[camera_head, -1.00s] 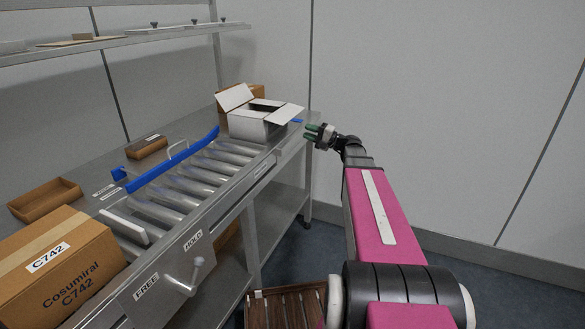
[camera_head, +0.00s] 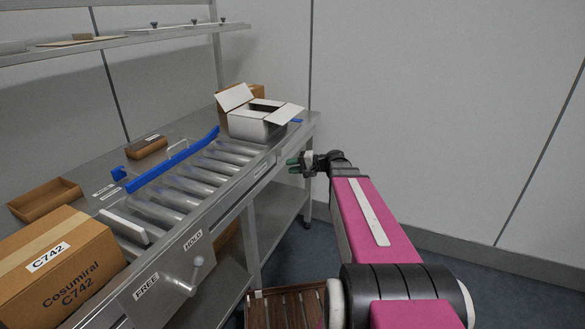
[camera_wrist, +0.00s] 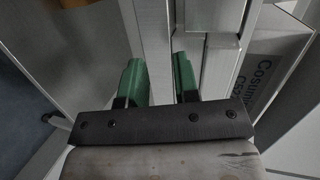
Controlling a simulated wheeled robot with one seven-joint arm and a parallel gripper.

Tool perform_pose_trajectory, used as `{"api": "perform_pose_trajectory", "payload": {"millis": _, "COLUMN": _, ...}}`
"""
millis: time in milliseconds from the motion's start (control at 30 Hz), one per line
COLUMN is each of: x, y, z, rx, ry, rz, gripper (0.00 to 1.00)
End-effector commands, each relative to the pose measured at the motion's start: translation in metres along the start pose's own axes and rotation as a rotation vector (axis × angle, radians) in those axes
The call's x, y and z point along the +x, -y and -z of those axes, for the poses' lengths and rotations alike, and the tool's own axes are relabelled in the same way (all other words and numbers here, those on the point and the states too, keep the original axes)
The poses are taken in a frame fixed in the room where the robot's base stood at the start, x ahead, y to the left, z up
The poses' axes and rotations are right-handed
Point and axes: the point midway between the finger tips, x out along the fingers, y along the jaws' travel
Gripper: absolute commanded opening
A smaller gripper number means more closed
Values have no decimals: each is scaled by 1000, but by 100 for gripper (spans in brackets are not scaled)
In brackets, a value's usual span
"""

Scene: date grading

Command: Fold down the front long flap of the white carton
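The white carton (camera_head: 250,126) stands at the far end of the roller conveyor in the head view. One flap (camera_head: 234,97) sticks up at its left, and another flap (camera_head: 284,114) sticks out on its right. Its near side wall shows, and I cannot tell the state of every flap. My gripper (camera_head: 295,164) is to the right of and below the carton, beside the bench edge, and touches nothing I can see. In the wrist view its two green fingers (camera_wrist: 160,82) are apart with a gap between them, with metal bench parts beyond.
A roller conveyor (camera_head: 183,187) with a blue rail (camera_head: 172,163) runs along the bench. A brown Cosumiral box (camera_head: 55,268), an open brown tray (camera_head: 45,198) and a dark brown box (camera_head: 147,147) are at the left. A slatted crate (camera_head: 287,308) is below. Open floor lies right of the bench.

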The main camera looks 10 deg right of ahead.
Motion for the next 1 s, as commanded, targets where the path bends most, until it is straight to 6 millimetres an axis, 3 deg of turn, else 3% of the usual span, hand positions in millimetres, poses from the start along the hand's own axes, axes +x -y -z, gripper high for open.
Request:
{"api": "perform_pose_trajectory", "payload": {"millis": 367, "x": 1, "y": -2, "z": -2, "rx": -1, "ry": 3, "rz": -8, "gripper": 29}}
{"api": "perform_pose_trajectory", "payload": {"millis": 467, "x": -4, "y": 6, "z": 7, "rx": 2, "ry": -11, "rz": 18, "gripper": 29}}
{"api": "perform_pose_trajectory", "payload": {"millis": 567, "x": -20, "y": 30, "z": 30, "rx": 9, "ry": -51, "rz": 95, "gripper": 29}}
{"api": "perform_pose_trajectory", "payload": {"millis": 800, "x": -77, "y": 103, "z": 87, "rx": 29, "ry": -155, "rz": 332, "gripper": 29}}
{"api": "perform_pose_trajectory", "payload": {"millis": 1000, "x": -98, "y": 129, "z": 103, "rx": 34, "ry": -184, "rz": 418, "gripper": 29}}
